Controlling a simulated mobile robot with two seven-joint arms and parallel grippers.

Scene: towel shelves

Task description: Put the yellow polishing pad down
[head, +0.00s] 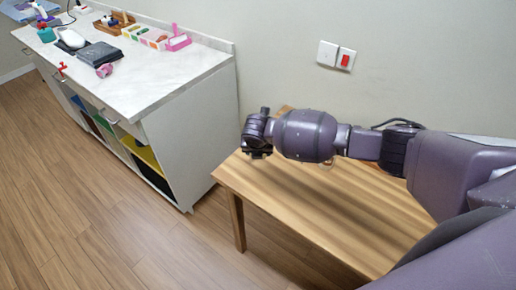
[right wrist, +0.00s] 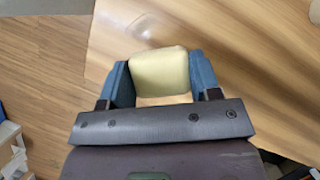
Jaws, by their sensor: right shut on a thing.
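The yellow polishing pad (right wrist: 160,72) is a pale yellow block with rounded corners, seen in the right wrist view. My right gripper (right wrist: 160,76) is shut on it, with one blue finger against each side. In the head view my right gripper (head: 256,152) is over the far left end of the wooden table (head: 310,215); the pad cannot be made out there. The wrist view shows table wood behind the pad, and I cannot tell the gap between them. My left gripper is not in view.
The wooden table's visible top is bare apart from my arm above it. A white cabinet (head: 214,137) with a marble-look top stands to the left, carrying a dark folded item (head: 99,54), a pink item (head: 104,70) and a wooden caddy (head: 115,23). Floor lies between them.

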